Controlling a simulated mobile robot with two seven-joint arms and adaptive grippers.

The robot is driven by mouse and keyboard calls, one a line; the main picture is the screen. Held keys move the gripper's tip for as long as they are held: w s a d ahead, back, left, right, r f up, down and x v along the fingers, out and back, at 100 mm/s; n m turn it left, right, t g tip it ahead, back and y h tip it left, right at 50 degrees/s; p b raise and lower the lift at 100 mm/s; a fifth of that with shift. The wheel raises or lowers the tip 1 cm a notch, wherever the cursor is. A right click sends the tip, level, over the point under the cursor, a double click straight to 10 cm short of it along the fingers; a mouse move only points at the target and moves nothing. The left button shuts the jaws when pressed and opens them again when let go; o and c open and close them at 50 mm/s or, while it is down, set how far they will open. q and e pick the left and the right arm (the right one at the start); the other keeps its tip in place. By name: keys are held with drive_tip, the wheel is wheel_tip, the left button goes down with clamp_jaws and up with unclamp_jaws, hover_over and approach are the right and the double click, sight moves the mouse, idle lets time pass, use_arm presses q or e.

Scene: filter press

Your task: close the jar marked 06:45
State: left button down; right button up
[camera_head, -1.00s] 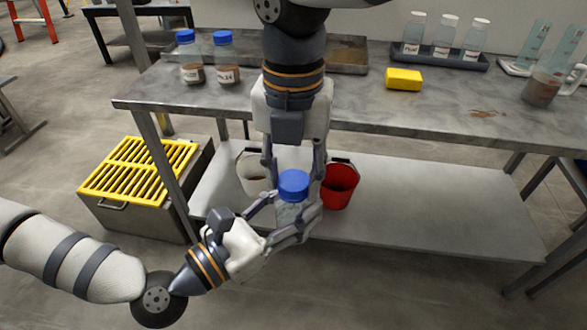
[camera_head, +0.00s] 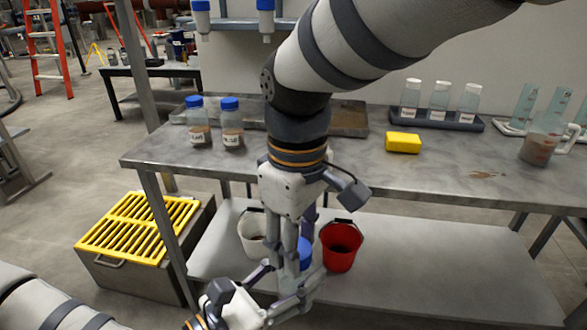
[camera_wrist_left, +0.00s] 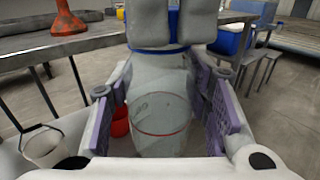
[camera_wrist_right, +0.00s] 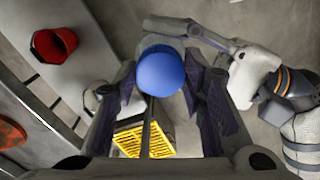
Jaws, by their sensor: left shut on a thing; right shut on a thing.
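A clear jar (camera_wrist_left: 158,115) with a blue lid (camera_wrist_right: 160,72) is held in the air in front of the bench. My left gripper (camera_head: 283,300) is shut around the jar body, one padded finger on each side in the left wrist view. My right gripper (camera_head: 300,250) comes down from above and is shut on the blue lid, which shows partly behind its fingers in the head view (camera_head: 306,256). The lid sits at the jar's mouth; whether its thread is tight cannot be told. No label is readable on this jar.
On the bench (camera_head: 350,177) stand two blue-lidded jars (camera_head: 198,125), a yellow sponge (camera_head: 403,142), a rack of bottles (camera_head: 450,123) and a beaker (camera_head: 541,142). A red bucket (camera_head: 341,250) and white bucket (camera_head: 251,237) are on the lower shelf, behind the grippers. A yellow grating (camera_head: 135,230) is left.

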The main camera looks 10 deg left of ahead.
drive_tip(key=o, duration=1.3)
drive_tip(key=shift+r, duration=2.3)
drive_tip(key=n, duration=0.2)
drive_tip(key=shift+s+a+r+n, duration=0.2)
drive_tip(key=shift+s+r+n, duration=0.1)
drive_tip(key=shift+r+n, duration=0.1)
drive_tip(key=shift+c, duration=0.4)
wheel_tip(320, 180, up, 2)
drive_tip(key=n, duration=0.5)
drive_tip(key=shift+w+d, duration=0.1)
drive_tip(key=shift+w, duration=0.05)
drive_tip(key=shift+w+d+r+n, duration=0.1)
drive_tip(key=shift+r+n, duration=0.2)
drive_tip(key=shift+n, duration=0.5)
